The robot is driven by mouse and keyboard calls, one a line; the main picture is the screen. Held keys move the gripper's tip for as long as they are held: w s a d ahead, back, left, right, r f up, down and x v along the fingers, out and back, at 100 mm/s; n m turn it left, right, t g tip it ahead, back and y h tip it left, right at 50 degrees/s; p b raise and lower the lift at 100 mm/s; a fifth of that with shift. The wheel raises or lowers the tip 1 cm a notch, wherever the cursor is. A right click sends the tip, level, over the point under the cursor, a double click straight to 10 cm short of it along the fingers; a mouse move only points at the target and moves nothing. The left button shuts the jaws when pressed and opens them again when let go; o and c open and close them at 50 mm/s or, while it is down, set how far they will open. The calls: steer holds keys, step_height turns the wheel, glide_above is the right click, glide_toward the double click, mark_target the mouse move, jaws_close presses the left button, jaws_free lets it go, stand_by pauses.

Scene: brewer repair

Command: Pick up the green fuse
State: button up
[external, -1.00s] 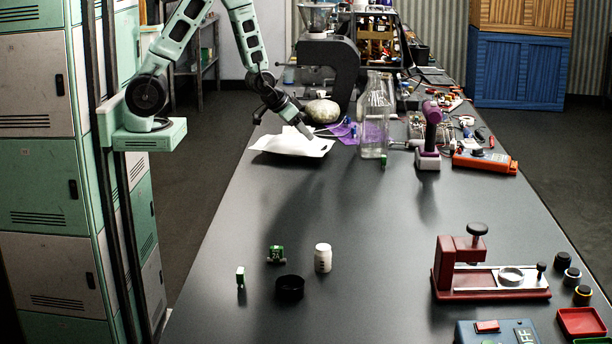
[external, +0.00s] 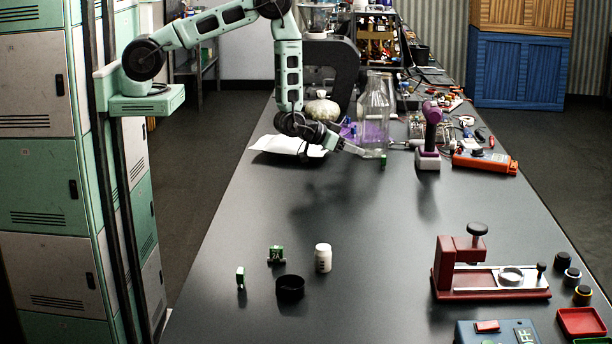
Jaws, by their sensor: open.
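Three small green blocks that look like fuses stand on the dark workbench (external: 330,225). One green fuse (external: 383,161) is at the foot of a clear glass bottle (external: 374,112). A second green fuse (external: 276,254) with "2A" on it is at the front left, and a third green fuse (external: 240,278) stands upright left of it. My gripper (external: 370,153) is low over the bench, tilted down to the right, with its tips just left of the fuse by the bottle. It is open and seems empty. Whether it touches that fuse is too small to tell.
The tall glass bottle stands close behind my gripper. A purple-headed tool on a stand (external: 430,135) and an orange multimeter (external: 485,162) are to the right. A white bottle (external: 323,258), black ring (external: 290,288) and red press (external: 490,270) are nearer. The bench middle is clear.

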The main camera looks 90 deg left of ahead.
mark_target(383, 156)
steer(key=p+x, duration=0.1)
steer(key=x, duration=0.3)
steer(key=shift+r, duration=0.1)
steer(key=shift+w+a+p, duration=0.15)
steer(key=shift+w+p, duration=0.3)
steer(key=shift+p, duration=0.1)
steer(key=p+x, duration=0.2)
steer(key=x, duration=0.1)
steer(key=shift+w+r, duration=0.15)
steer(key=shift+w+a+f, duration=0.15)
steer(key=shift+w+f, duration=0.3)
steer(key=shift+w, duration=0.05)
steer(key=c, duration=1)
